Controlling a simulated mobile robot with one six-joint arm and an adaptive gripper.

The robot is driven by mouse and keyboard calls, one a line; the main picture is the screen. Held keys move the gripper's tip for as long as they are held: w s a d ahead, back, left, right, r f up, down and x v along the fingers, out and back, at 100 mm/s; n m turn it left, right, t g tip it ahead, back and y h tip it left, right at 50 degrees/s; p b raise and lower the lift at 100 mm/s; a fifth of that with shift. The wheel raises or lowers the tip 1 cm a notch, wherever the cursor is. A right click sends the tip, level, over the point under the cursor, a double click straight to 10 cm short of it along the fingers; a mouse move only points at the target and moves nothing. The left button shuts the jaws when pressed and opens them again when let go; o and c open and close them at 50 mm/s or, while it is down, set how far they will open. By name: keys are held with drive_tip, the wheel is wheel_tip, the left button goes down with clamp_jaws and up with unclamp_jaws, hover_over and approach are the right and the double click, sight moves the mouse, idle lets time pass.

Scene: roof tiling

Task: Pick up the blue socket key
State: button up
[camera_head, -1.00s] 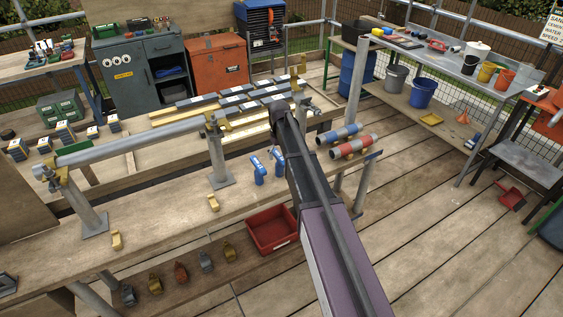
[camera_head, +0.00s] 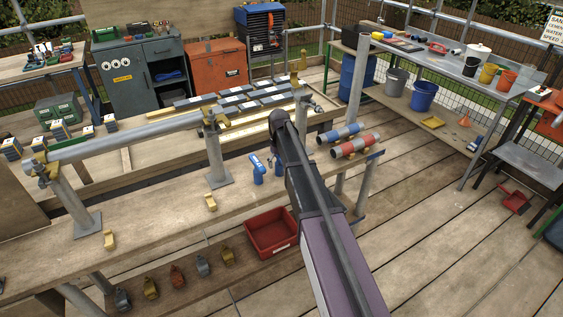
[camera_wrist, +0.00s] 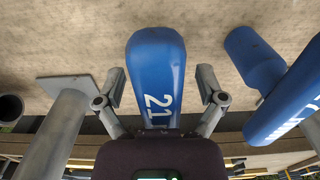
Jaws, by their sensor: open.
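Two blue tools stand on the wooden bench in the head view. The left blue tool (camera_head: 258,171) is in full view; the other (camera_head: 279,170) is partly covered by my arm. In the wrist view a blue socket key marked 21 (camera_wrist: 156,70) lies between the spread fingers of my gripper (camera_wrist: 160,88), with gaps on both sides. A second blue tool (camera_wrist: 285,105) is at the right, outside the fingers. My gripper is open and empty. In the head view its fingers are hidden behind my arm.
A grey pipe (camera_head: 130,137) rests on metal posts (camera_head: 214,160) along the bench left of the blue tools. Blue-grey and red-grey cylinders (camera_head: 350,146) lie to the right. A red bin (camera_head: 272,233) sits below the bench edge. Small yellow pieces (camera_head: 210,202) lie on the bench.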

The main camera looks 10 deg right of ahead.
idle(0.4)
clamp_jaws()
drive_tip(key=shift+r, duration=0.1)
wheel_tip(320, 180, up, 3)
drive_tip(key=p, duration=0.3)
drive_tip(key=shift+r, duration=0.15)
drive_tip(key=s+d+r+p, duration=0.1)
drive_tip(key=s+p, duration=0.1)
drive_tip(key=s, duration=1.4)
drive_tip(key=shift+d+r, duration=0.25)
drive_tip(key=shift+d, duration=0.15)
idle(0.3)
